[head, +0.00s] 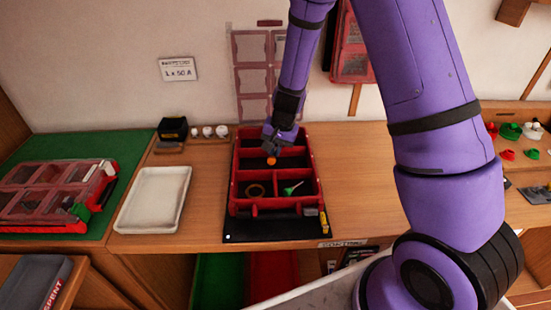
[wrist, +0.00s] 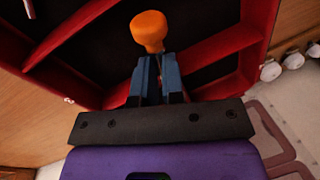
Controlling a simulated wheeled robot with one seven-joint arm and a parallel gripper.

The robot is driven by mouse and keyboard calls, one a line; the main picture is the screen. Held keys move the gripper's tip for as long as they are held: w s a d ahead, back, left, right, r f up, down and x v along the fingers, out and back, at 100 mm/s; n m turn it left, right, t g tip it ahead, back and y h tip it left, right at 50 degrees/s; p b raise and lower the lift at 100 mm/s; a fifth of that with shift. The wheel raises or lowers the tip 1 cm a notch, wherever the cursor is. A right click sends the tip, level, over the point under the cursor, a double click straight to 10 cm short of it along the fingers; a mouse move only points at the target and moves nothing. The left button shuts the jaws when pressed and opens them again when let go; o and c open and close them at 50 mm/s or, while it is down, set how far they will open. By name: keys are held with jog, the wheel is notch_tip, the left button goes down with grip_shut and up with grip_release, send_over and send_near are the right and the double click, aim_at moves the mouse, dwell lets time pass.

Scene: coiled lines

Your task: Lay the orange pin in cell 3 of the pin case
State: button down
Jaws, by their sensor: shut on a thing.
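The pin case is the open red case (head: 234,186) with dark compartments, in the middle of the bench in the head view. My gripper (head: 273,152) reaches into or just over its back part, fingers pointing down. It is shut on the orange pin (head: 271,161), whose rounded orange head shows beyond the blue fingers (wrist: 157,72) in the wrist view (wrist: 149,31). The fingers hide the rest of the pin. Red dividers (wrist: 205,49) run on both sides of it in the wrist view. Cell numbers are not readable, and I cannot tell whether the pin touches the floor.
A brass-coloured ring (head: 255,190) and a green-headed pin (head: 292,188) lie in front cells of the case. A white tray (head: 153,199) stands to the left, and a lidded red case (head: 57,190) on a green mat farther left. Small white knobs (head: 208,132) stand behind.

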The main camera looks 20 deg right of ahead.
aim_at(275, 165)
jog(key=shift+s+d+x, duration=0.1)
jog(key=shift+d+x, duration=0.05)
jog(key=shift+x, duration=0.8)
jog(key=shift+s+d+x, duration=0.15)
jog(key=shift+x, duration=0.75)
jog(key=shift+f, duration=0.2)
jog(key=c, duration=1.2)
grip_release()
